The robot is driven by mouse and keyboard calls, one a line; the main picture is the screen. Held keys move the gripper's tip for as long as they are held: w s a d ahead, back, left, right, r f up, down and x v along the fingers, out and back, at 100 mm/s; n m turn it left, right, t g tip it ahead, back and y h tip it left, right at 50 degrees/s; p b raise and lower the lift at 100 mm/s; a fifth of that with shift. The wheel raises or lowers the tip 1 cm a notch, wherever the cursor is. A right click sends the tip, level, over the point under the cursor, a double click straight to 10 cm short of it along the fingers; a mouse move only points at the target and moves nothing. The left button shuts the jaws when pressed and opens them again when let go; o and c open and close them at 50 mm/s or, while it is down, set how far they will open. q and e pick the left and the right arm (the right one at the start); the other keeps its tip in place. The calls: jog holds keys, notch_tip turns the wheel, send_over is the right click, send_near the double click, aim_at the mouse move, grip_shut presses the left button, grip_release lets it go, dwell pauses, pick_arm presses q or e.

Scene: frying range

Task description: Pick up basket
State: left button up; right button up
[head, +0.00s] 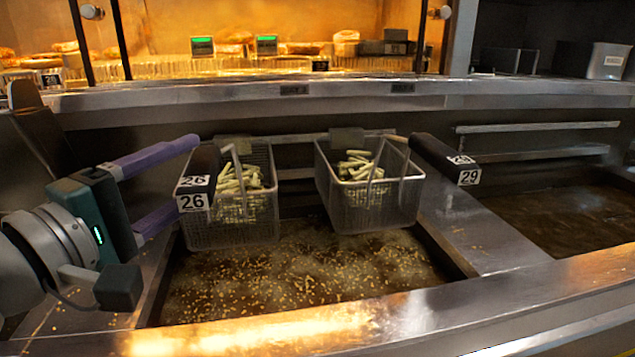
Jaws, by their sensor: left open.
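Two wire baskets hang side by side at the back of the fryer vat. The left basket (205,233) holds pale green sticks of food, and its dark handle (203,160) points toward me with a tag "26" at its end. The right basket (375,208) holds similar sticks, and its dark handle (435,155) carries a tag "29". My left gripper (187,177) has its two purple fingers spread apart, one above the other, at the left of the "26" handle. I cannot tell whether they touch it. My right gripper is not in view.
Dark oil with yellow crumbs (290,275) fills the vat below the baskets. A steel front ledge (400,312) runs across the near side. Another vat (560,215) lies at the right. A lit shelf with food stands behind.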

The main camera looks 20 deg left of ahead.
aim_at(221, 154)
pick_arm(q)
jog(key=shift+w+d+p, duration=0.15)
jog(key=shift+w+p, duration=0.3)
jog(key=shift+w, duration=2.2)
grip_shut()
